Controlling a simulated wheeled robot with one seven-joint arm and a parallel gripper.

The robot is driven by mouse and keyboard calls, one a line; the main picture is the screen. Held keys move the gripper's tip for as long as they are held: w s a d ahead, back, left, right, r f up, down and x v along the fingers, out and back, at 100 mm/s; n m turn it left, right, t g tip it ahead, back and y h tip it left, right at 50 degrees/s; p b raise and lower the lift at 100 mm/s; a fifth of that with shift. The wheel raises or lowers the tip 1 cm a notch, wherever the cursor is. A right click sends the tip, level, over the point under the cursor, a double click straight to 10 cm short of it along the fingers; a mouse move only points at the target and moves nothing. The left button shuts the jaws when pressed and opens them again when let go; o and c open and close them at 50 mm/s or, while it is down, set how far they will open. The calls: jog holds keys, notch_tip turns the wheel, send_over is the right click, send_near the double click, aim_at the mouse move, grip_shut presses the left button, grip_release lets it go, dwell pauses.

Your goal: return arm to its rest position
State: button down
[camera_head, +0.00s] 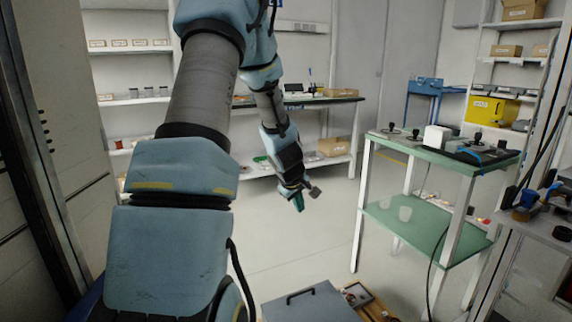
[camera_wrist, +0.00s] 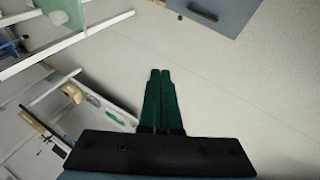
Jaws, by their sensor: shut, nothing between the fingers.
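My arm reaches forward from the lower left of the head view, and my gripper (camera_head: 299,202) hangs over open floor left of the green-topped table. In the wrist view my gripper (camera_wrist: 160,72) shows its two green fingers side by side, touching, with nothing between them. The fingers point over bare floor and touch nothing that I can see.
The green-topped table (camera_head: 440,157) with a lower shelf stands to the right, bearing several small devices. A grey case (camera_head: 308,305) and an open wooden box (camera_head: 362,300) are at the bottom. Shelves (camera_head: 130,101) line the back left. The floor (camera_head: 320,240) between is clear.

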jog(key=s+a+r+m+g+y, duration=0.1)
jog(key=s+a+r+m, duration=0.2)
jog(key=s, duration=0.5)
jog(key=s+a+r+m+g, duration=0.2)
jog(key=s+a+m, duration=0.15)
jog(key=s, duration=0.45)
jog(key=s+a+r+m+g+y, duration=0.15)
jog(key=s+a, duration=0.25)
jog(key=s, duration=0.4)
notch_tip(320, 180, up, 18)
jog(key=p, duration=1.7)
jog(key=shift+s+a+m, duration=0.15)
jog(key=shift+m, duration=0.25)
jog(key=shift+f+t, duration=0.15)
jog(key=shift+t, duration=0.1)
